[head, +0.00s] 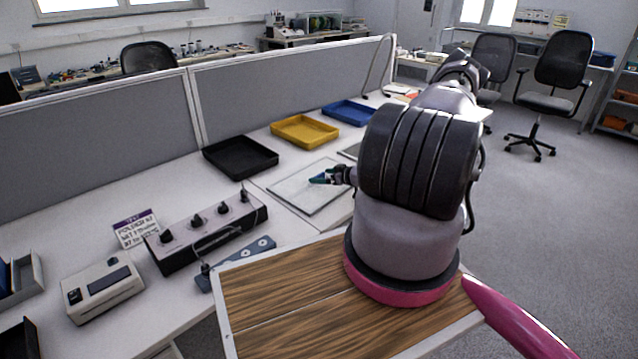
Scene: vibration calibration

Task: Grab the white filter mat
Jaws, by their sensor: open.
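A flat whitish square (291,190) with a thin dark border lies on the white bench right of centre; it looks like the white filter mat, though I cannot tell mat from backing. My gripper (319,179), with teal fingertips, appears over its middle in the head view. My gripper is open, and nothing shows between its fingers. I cannot tell its height above the square or whether it touches. My arm hides the bench to the right of the square.
Black (240,172), yellow (305,144) and blue (349,121) trays stand behind the square, along the grey partition (95,150). A black-sided box with knobs (207,237), a blue-grey bar (237,262) and a pale device (102,291) stand front left. A wood-topped surface (285,300) lies in front.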

